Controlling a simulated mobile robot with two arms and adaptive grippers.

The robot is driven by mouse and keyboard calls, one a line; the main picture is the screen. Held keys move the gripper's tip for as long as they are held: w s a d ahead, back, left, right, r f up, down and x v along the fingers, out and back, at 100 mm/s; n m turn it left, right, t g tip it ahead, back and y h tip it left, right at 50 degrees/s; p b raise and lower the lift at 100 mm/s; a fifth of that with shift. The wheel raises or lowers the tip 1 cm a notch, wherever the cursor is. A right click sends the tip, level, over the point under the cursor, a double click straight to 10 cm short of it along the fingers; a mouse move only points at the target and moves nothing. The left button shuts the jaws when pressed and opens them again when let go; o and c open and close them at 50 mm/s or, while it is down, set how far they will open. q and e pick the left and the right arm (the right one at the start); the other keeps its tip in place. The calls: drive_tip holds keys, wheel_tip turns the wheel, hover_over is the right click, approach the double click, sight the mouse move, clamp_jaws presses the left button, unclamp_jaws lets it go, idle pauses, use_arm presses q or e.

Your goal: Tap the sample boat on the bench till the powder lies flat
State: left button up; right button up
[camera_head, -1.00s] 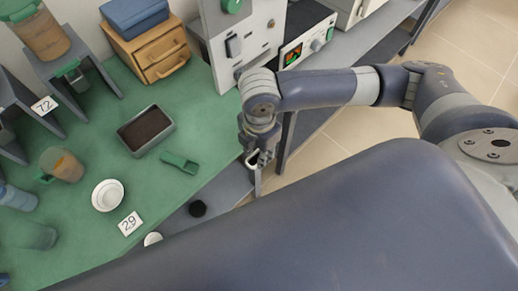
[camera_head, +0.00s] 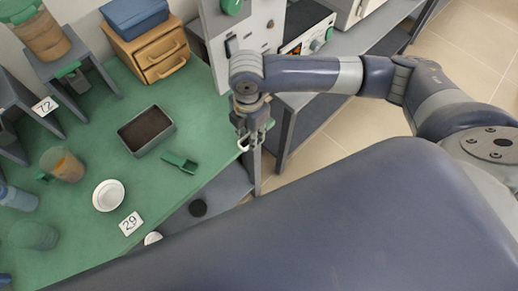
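My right gripper (camera_head: 251,138) hangs over the right edge of the green bench top, fingers pointing down. A small white piece, which looks like the rim of the sample boat (camera_head: 243,144), shows at its fingertips, and the gripper appears shut on it. The fingers hide most of the boat, and I cannot see the powder in it. It is too small to tell whether the boat touches the bench (camera_head: 150,195). My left gripper is not in view.
Near the gripper are a green scoop (camera_head: 180,162) and a grey tray of dark powder (camera_head: 147,131). A white dish (camera_head: 108,195) and a card marked 29 (camera_head: 131,223) lie further left. A furnace-like unit (camera_head: 243,40) stands behind. Bare bench lies between scoop and gripper.

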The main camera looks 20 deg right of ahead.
drive_tip(key=shift+w+d+f, duration=0.1)
drive_tip(key=shift+w+f, duration=0.05)
drive_tip(key=shift+w, duration=1.1)
drive_tip(key=shift+w+f, duration=0.15)
drive_tip(key=shift+w, duration=1.05)
drive_tip(key=shift+w+d+f+b, duration=0.1)
drive_tip(key=shift+w+b, duration=0.1)
drive_tip(key=shift+w, duration=0.65)
drive_tip(key=shift+w+f+b, duration=0.15)
drive_tip(key=shift+w+b, duration=0.05)
drive_tip(key=shift+w, duration=0.7)
drive_tip(key=shift+w+d+f+b, duration=0.1)
drive_tip(key=shift+w+b, duration=0.1)
drive_tip(key=shift+w, duration=0.65)
drive_tip(key=shift+f, duration=0.1)
wheel_tip(320, 180, down, 2)
drive_tip(key=shift+s+f+b, duration=0.1)
drive_tip(key=shift+f+b, duration=0.1)
drive_tip(key=shift+b, duration=0.2)
drive_tip(key=shift+f, duration=0.2)
drive_tip(key=shift+c, duration=0.3)
clamp_jaws()
drive_tip(key=shift+r, duration=0.1)
